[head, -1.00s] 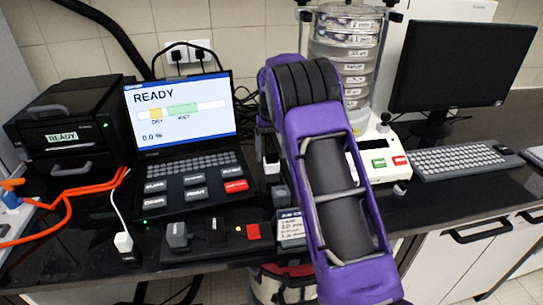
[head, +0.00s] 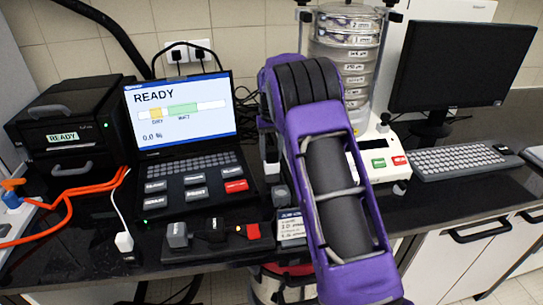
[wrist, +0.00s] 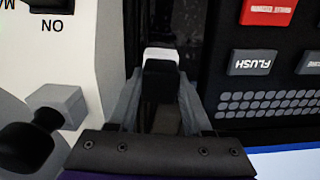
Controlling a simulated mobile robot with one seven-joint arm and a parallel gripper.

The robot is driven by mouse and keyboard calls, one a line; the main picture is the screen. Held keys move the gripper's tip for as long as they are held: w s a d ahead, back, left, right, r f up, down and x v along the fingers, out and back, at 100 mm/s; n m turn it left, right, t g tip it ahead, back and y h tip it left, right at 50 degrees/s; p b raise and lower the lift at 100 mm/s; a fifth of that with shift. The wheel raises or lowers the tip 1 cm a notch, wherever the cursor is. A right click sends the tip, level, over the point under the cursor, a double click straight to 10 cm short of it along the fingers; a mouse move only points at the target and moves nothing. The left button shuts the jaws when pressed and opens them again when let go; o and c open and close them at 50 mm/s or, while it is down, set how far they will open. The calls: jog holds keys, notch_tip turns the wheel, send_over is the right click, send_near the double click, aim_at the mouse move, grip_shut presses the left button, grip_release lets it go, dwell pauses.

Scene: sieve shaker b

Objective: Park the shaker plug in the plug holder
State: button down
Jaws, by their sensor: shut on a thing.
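My gripper (wrist: 160,90) is mostly hidden behind my purple arm in the head view. In the wrist view its fingers are closed around a small black piece with a white end (wrist: 162,58), which looks like the shaker plug. Whether it touches anything below cannot be told. In the head view a small white block shows at the arm's left edge, beside the laptop; it may be the same piece. The sieve shaker (head: 345,70), with its stacked clear sieves, stands behind the arm. I cannot identify the plug holder with certainty.
The laptop (head: 180,105) reads READY, left of the arm. A black strip (head: 212,250) with grey and red blocks lies in front of it. A white plug (head: 124,242) on a cord sits near the counter edge. A monitor (head: 460,65) and keyboard (head: 465,160) stand at the right.

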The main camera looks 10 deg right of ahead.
aim_at(272, 149)
jog(key=shift+r, duration=0.15)
jog(key=shift+r+p, duration=0.35)
jog(key=shift+r, duration=2.5)
jog(key=shift+r, duration=1.55)
jog(key=shift+s, duration=0.1)
jog(key=s+f, duration=0.2)
jog(key=s, duration=1.1)
jog(key=shift+s, duration=0.4)
jog(key=shift+f, duration=0.1)
